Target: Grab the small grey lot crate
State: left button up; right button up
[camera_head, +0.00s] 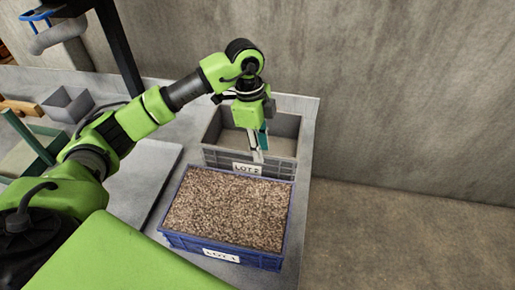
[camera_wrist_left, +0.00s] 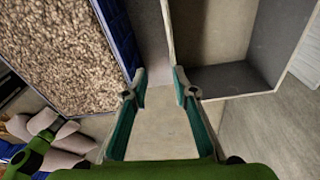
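The grey crate (camera_head: 220,160) with a "LOT 2" label stands at the back right of the table, behind the blue crate, and looks empty. In the left wrist view the grey crate (camera_wrist_left: 235,80) is at the upper right, its pale rim running down to the right-hand finger. My left gripper (camera_head: 257,155) points down at the crate's front wall, near the label. In the wrist view its two fingers (camera_wrist_left: 160,84) are apart, with the rim's near end between or just beside them. I cannot tell whether either finger touches the wall. My right gripper is out of view.
A blue crate (camera_head: 170,238) labelled "LOT 1", full of brown grain, stands close in front of the grey crate. A small grey open box (camera_head: 68,103) is at the left back. The table's right edge is close to both crates. A concrete wall rises behind.

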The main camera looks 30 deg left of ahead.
pick_arm(q)
jog(key=a+n+y, duration=0.1)
jog(key=a+y, duration=0.1)
jog(key=a, duration=0.2)
send_over(247, 168)
notch_tip(247, 168, down, 7)
jog(key=shift+s+d+r+p, duration=0.15)
jog(key=shift+p, duration=0.15)
jog(key=shift+f, duration=0.65)
jog(key=f, duration=0.3)
jog(key=f+p, duration=0.1)
jog(key=f, duration=0.1)
jog(key=shift+w+a+f, duration=0.1)
jog(key=shift+w+a, duration=0.15)
jog(key=shift+w, duration=0.1)
grip_shut()
